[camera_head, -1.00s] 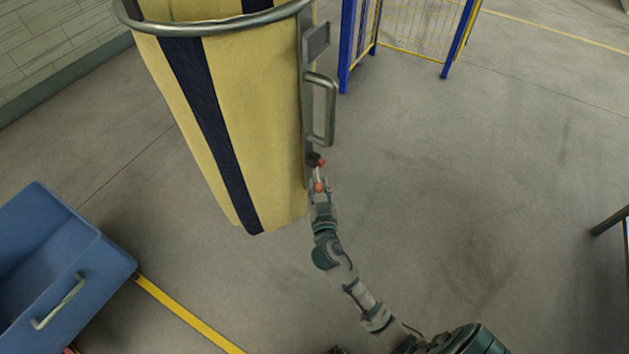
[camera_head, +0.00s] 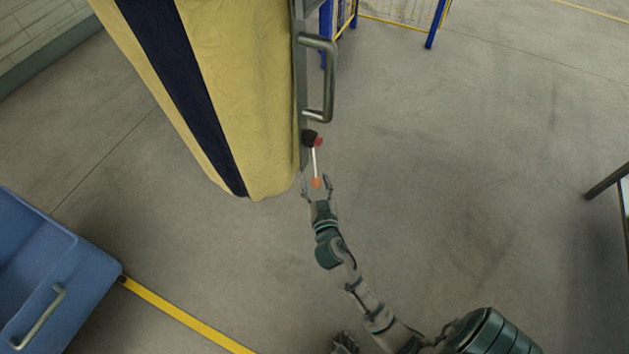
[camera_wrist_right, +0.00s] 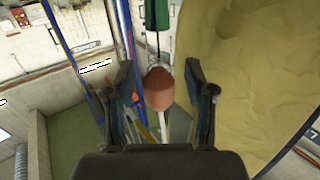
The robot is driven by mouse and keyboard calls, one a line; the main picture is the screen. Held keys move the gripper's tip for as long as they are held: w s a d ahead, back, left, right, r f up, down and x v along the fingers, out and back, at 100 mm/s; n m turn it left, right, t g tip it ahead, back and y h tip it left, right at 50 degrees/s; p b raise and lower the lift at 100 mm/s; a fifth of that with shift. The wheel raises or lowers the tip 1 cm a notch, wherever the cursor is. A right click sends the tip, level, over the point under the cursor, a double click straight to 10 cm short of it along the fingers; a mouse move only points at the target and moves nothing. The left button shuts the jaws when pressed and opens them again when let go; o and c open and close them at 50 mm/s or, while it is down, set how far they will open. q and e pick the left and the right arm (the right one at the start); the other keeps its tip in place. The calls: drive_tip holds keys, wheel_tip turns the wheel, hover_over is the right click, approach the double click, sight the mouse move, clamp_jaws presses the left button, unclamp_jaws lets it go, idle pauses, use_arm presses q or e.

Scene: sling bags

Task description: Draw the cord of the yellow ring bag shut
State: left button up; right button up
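The yellow bag (camera_head: 245,90) with a dark blue stripe hangs at the upper left; its ring and mouth are out of the head view. Beside its right edge is a small black block with a red part (camera_head: 318,142). A white cord runs down from there to an orange ball (camera_head: 316,183). My right gripper (camera_head: 318,185) is open, with a finger on each side of the ball. In the right wrist view the ball (camera_wrist_right: 159,90) sits between the spread fingers, with gaps on both sides.
A metal handle (camera_head: 329,80) stands out from the upright right of the bag. A blue bin (camera_head: 45,265) is at lower left, near a yellow floor line (camera_head: 180,315). A blue-and-yellow fence (camera_head: 395,12) is at the top.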

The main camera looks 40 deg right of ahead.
drive_tip(key=shift+s+r, duration=0.15)
drive_tip(key=shift+r, duration=0.05)
drive_tip(key=v, duration=0.7)
drive_tip(key=shift+s+a+f, duration=0.1)
drive_tip(key=shift+a, duration=0.05)
